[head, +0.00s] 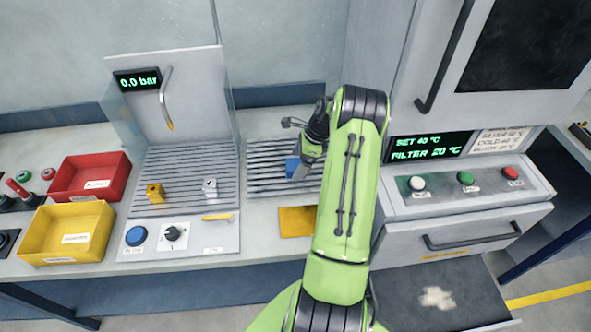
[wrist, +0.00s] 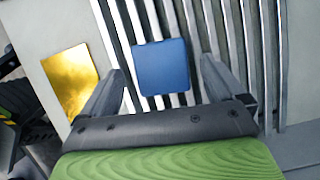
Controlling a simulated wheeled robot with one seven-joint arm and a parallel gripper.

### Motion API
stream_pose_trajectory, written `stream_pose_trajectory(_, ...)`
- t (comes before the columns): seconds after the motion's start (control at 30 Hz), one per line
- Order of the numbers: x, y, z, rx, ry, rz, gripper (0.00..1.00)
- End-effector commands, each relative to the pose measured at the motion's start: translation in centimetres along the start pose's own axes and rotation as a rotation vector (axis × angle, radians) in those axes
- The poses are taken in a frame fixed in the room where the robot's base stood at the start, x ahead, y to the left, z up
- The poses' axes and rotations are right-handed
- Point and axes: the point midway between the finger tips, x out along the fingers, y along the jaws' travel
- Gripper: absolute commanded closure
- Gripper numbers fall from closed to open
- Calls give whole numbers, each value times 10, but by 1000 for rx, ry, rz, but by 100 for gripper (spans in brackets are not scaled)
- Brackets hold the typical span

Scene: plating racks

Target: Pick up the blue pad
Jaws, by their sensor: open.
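The blue pad (wrist: 162,67) is a flat square lying on the slatted metal rack in the wrist view. In the head view the blue pad (head: 292,167) shows only in part, at the left of my gripper (head: 299,172). In the wrist view my gripper (wrist: 160,75) is open, with one finger on each side of the pad. There is a gap between each finger and the pad's edges, and nothing is held. The height of the fingertips over the rack is hard to tell.
The slatted rack (head: 262,179) sits on the bench beside a yellow-gold plate (head: 297,221). To the left stand a press-like station (head: 165,95), a red bin (head: 117,164) and a yellow bin (head: 43,252). A cabinet with buttons (head: 470,178) stands close on the right.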

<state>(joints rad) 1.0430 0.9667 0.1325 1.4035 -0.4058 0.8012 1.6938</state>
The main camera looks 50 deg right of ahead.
Motion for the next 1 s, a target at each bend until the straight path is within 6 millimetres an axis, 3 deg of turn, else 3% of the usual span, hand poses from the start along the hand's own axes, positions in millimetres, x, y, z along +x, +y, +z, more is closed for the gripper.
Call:
stream_pose_trajectory(0.13,24,0,0,0,0,2,4)
stream_pose_trajectory(0.37,27,-1,0,0,1,-1,4)
stream_pose_trajectory(0.73,26,-1,0,0,0,0,59)
stream_pose_trajectory(1.0,22,-1,2,-1,0,-2,62)
